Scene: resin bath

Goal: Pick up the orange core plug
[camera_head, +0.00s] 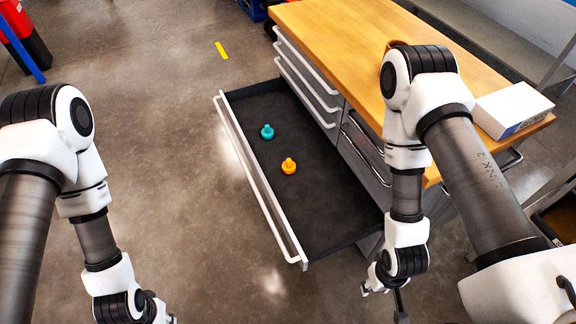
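The orange core plug (289,166) stands in the open drawer (318,206), a little right of the drawer's middle line. It is a short round piece with a narrower knob on top. My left gripper (170,318) is at the bottom edge, left of the drawer and mostly cut off. My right gripper (382,290) is at the lower right, just outside the drawer's near corner, pointing down. Its fingers are small and partly hidden, so I cannot tell its opening. Both grippers are well apart from the orange plug.
A teal plug (267,131) stands behind the orange one in the same drawer. The drawer's white front rail (262,185) borders its left side. The wooden-topped cabinet (335,30) rises to the right, with a white box (512,108) on it. Floor left of the drawer is clear.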

